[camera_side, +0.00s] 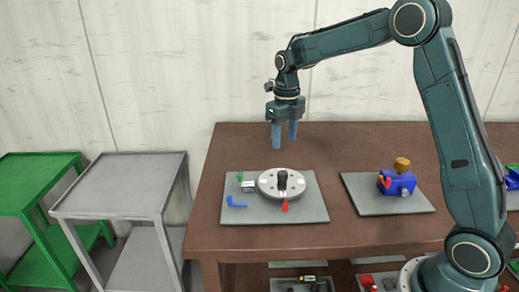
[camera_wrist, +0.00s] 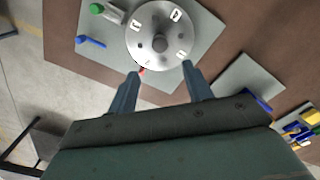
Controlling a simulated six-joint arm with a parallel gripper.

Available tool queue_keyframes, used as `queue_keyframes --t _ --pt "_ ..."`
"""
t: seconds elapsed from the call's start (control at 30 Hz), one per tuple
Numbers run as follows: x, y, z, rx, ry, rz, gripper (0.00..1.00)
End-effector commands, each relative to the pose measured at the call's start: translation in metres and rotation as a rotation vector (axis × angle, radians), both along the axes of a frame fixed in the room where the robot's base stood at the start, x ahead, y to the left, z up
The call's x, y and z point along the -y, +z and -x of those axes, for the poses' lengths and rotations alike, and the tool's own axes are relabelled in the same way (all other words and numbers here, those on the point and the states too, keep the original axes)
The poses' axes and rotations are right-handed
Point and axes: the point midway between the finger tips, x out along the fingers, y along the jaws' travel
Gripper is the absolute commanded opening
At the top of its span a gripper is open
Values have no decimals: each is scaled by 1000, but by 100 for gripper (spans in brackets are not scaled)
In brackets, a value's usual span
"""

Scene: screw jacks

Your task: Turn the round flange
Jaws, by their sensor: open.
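The round flange (camera_side: 282,183) is a light grey disc with a dark upright post at its centre. It lies on a grey plate (camera_side: 300,212) on the brown table. In the wrist view the flange (camera_wrist: 160,34) shows several slots and holes around a central hub. A red piece (camera_side: 285,206) sits at its front edge. My gripper (camera_side: 284,136) hangs above the flange with its two blue fingers pointing down. It is open and empty, apart from the flange. In the wrist view the fingers (camera_wrist: 161,84) stand below the flange in the picture, spread apart.
A blue piece (camera_side: 236,202) and a green-ended piece (camera_side: 246,184) lie left of the flange on the plate. A blue vise-like device (camera_side: 397,182) with a brown knob stands on another grey plate to the right. Grey (camera_side: 115,187) and green (camera_side: 38,176) carts stand left of the table.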

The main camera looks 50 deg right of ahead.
Motion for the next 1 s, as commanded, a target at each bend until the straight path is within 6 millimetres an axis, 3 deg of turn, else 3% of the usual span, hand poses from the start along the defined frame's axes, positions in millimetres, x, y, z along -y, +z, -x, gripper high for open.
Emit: queue_keyframes --t 0.2,0.67,1.0 --pt "0 10 0 0 0 0 50" --pt "0 11 0 -1 25 0 50" --pt "0 10 0 -1 329 0 50"
